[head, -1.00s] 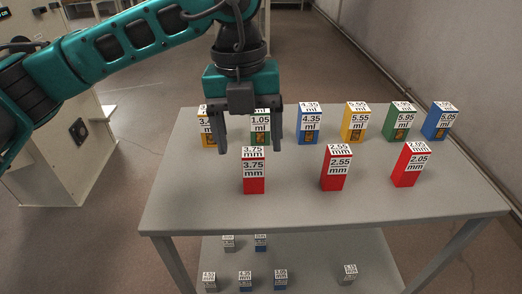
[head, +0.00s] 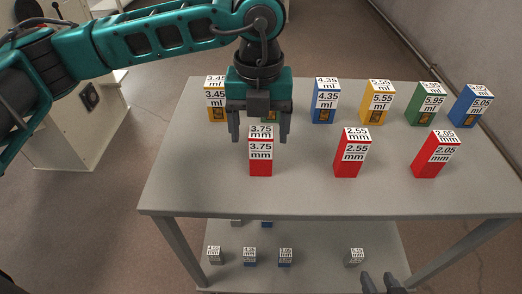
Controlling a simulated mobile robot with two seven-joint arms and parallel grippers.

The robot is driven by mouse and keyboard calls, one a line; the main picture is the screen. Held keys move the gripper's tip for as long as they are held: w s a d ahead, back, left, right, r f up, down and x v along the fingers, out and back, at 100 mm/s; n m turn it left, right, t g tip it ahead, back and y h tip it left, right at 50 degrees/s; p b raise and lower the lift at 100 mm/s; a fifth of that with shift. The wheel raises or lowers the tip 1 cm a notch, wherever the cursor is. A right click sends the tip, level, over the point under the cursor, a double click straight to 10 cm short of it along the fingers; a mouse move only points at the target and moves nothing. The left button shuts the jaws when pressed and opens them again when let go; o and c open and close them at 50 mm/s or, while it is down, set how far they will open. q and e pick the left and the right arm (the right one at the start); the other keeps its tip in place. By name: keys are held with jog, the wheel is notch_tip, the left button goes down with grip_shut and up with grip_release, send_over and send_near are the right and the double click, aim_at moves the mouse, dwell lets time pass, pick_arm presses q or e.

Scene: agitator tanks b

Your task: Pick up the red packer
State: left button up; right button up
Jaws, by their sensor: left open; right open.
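Three red packers stand upright in the front row on the grey table (head: 215,190). The left red packer (head: 261,166) is labelled 3.75 mm, the middle red packer (head: 348,168) 2.55 mm and the right red packer (head: 428,167) 2.05 mm. My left gripper (head: 259,139) points down, open, over the 3.75 mm packer, with a finger to either side of its top in the picture. I cannot tell whether the fingers touch it. My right gripper (head: 385,284) shows only at the bottom edge, open and empty, in front of the table.
Behind stand yellow boxes (head: 376,108), blue boxes (head: 324,106) and a green box (head: 425,108); another green one is mostly hidden behind my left gripper. Several small boxes stand on the lower shelf (head: 320,260). The table's front left is bare. A wall (head: 470,40) rises at right.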

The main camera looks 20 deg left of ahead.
aim_at(261, 144)
pick_arm(q)
notch_tip(261, 144, down, 4)
jog(key=shift+d+f, duration=0.1)
jog(key=shift+d, duration=0.05)
jog(key=shift+w, duration=0.1)
jog(key=shift+c, duration=0.4)
jog(key=c, duration=1)
